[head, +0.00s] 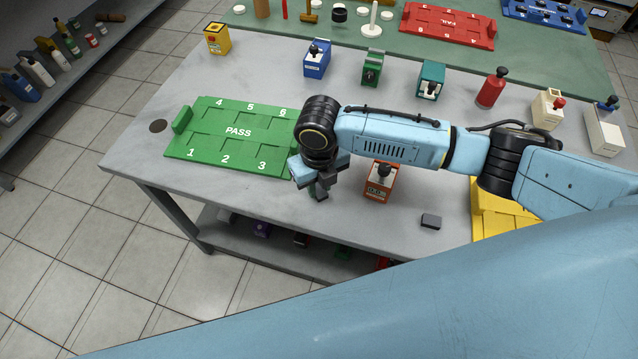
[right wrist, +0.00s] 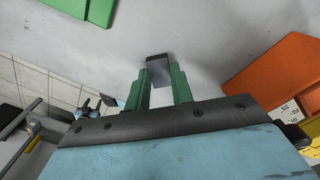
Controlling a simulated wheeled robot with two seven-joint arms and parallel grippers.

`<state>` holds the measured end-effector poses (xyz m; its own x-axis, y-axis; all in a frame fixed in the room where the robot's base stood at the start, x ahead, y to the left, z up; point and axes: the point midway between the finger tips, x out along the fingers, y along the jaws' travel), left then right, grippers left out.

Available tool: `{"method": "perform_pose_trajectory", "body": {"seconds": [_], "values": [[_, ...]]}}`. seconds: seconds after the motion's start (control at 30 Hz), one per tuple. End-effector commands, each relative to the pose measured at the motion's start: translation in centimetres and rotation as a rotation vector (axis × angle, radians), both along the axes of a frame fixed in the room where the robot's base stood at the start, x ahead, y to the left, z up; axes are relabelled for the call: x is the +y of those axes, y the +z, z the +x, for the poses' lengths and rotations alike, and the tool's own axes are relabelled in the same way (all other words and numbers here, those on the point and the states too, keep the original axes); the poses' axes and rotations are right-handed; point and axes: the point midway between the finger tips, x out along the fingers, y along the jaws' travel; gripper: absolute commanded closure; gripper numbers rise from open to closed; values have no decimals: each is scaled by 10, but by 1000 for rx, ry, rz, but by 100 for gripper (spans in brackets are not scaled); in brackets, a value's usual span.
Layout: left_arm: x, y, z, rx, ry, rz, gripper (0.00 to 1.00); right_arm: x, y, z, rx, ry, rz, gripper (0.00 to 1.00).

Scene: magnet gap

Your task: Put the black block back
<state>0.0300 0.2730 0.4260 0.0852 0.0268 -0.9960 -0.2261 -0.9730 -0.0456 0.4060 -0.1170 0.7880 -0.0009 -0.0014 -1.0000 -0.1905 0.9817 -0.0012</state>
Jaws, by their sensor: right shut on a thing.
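My right gripper (head: 318,190) is over the near part of the grey table, between the green PASS board and the orange device. In the right wrist view its green fingers (right wrist: 160,88) are shut on a dark block (right wrist: 158,66), which shows between and beyond the tips. In the head view the wrist and fingers mostly hide this block. Whether it touches the table is unclear. A separate dark grey block (head: 431,221) lies flat on the table, to the right near the front edge. My left gripper is not in view.
The green PASS board (head: 238,131) lies left of the gripper, the orange device (head: 380,187) right of it. A yellow tray (head: 490,228) is partly behind my arm. Several coloured devices, including a blue one (head: 317,58), stand farther back. The table's front edge is close.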

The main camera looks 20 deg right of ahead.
Motion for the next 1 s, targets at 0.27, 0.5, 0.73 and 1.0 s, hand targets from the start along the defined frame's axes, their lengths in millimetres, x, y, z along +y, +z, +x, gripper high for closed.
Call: {"method": "perform_pose_trajectory", "body": {"seconds": [0.27, 0.5, 0.73, 1.0], "values": [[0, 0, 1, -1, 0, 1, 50, 0, -1, 1, -2, 0, 1, 97], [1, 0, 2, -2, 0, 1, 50, 0, -2, 1, -2, 0, 1, 56], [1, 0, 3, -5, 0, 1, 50, 0, -2, 1, -2, 0, 1, 55], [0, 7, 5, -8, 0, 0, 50, 0, 23, 2, -5, 1, 2, 55]]}}
